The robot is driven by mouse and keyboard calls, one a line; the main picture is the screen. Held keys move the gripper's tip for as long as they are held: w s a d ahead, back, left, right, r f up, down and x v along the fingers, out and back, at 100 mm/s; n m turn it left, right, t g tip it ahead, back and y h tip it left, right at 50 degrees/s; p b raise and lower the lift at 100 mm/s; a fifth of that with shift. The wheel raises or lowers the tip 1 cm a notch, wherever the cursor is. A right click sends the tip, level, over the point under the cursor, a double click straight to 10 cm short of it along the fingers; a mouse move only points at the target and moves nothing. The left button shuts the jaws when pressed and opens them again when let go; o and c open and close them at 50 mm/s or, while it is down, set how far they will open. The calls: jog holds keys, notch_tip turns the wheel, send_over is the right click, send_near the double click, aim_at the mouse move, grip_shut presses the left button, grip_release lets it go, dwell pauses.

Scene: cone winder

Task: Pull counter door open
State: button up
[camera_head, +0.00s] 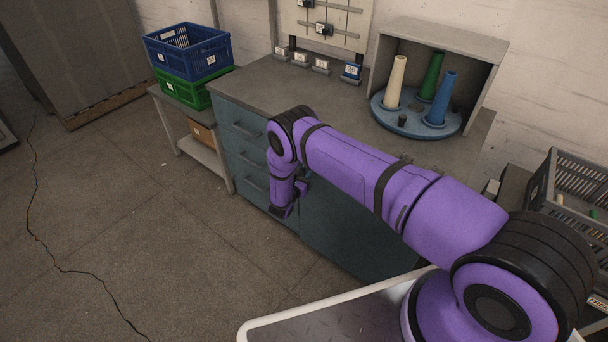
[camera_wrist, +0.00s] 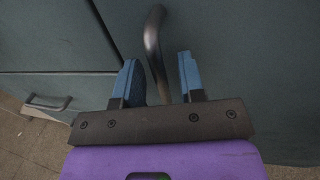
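The counter door (camera_head: 352,238) is a dark teal panel on the front of the counter, right of the drawers, and it looks shut. In the wrist view the door (camera_wrist: 240,60) fills the right side. Its curved dark metal handle (camera_wrist: 153,45) stands upright and runs down between my gripper's (camera_wrist: 158,72) two blue fingers. The fingers are apart, one on each side of the handle, with a gap visible on the right side. In the head view my gripper (camera_head: 281,212) is low in front of the counter, and my arm hides the handle and part of the door.
Drawers (camera_head: 245,155) with bar handles are left of the door. The counter top (camera_head: 275,85) bears a blue round stand (camera_head: 390,118) with cones. Blue (camera_head: 187,52) and green crates stand at left. A grey crate (camera_head: 570,185) is at right. The floor (camera_head: 130,220) at left is clear.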

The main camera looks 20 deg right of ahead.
jog(key=shift+w+d, duration=0.15)
grip_shut()
